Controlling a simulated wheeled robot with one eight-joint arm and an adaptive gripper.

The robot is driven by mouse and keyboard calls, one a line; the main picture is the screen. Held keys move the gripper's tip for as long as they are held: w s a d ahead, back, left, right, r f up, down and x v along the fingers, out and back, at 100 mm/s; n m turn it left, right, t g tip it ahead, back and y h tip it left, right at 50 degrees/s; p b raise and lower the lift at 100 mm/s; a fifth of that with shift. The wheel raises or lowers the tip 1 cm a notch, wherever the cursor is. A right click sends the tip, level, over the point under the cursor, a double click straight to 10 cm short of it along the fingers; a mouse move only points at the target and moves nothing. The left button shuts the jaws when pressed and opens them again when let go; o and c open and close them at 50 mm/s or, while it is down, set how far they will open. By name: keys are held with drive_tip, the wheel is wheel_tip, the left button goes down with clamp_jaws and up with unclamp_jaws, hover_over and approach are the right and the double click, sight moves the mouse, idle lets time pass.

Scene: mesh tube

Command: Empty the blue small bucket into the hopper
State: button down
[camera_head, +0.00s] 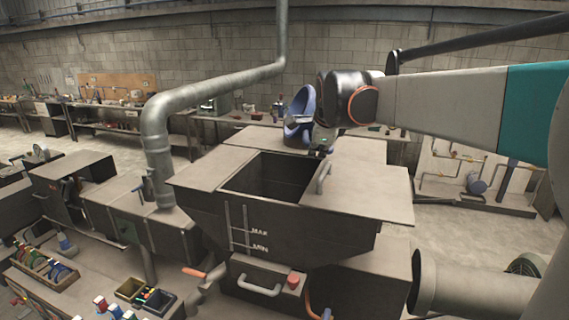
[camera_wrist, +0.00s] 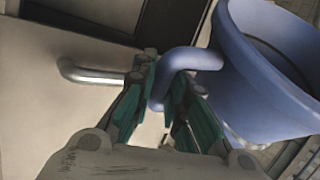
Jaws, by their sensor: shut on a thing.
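The blue small bucket (camera_head: 300,108) is held up above the rear edge of the hopper in the head view, tilted onto its side. In the wrist view the bucket (camera_wrist: 262,85) is at the right, and my gripper (camera_wrist: 172,88) has its green fingers closed around the blue handle. My gripper also shows in the head view (camera_head: 323,135), partly hidden by my arm. The hopper (camera_head: 360,197) is a dark bin with a flat light top and a square opening, MAX and MIN marks on its front. The bucket's contents cannot be made out.
A metal handle (camera_head: 323,177) stands on the hopper top right of the opening. A grey pipe (camera_head: 157,135) rises at the left. Benches with small items (camera_head: 140,106) line the back wall. A box with a red button (camera_head: 270,280) is below the hopper's front.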

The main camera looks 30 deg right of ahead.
drive_tip(key=shift+s+a+f+h, duration=0.15)
drive_tip(key=shift+s+h, duration=0.1)
drive_tip(key=shift+h, duration=0.35)
drive_tip(key=shift+w+a+f+n+h+b, duration=0.2)
drive_tip(key=shift+w+a+n+h+b, duration=0.1)
drive_tip(key=shift+a+n+h+b, duration=0.3)
drive_tip(key=shift+d, duration=0.2)
drive_tip(key=shift+s+d, duration=0.15)
drive_tip(key=shift+a+f+h, duration=0.1)
drive_tip(key=shift+a+h, duration=0.1)
drive_tip(key=shift+h, duration=0.3)
idle(1.0)
drive_tip(key=shift+w+a+f+n+h+b, duration=0.1)
drive_tip(key=shift+f+n+h+b, duration=0.15)
drive_tip(key=shift+h+b, duration=0.4)
drive_tip(key=shift+w+a+f+n+h+b, duration=0.2)
drive_tip(key=shift+h+b, duration=0.25)
drive_tip(key=shift+b, duration=0.3)
idle(0.6)
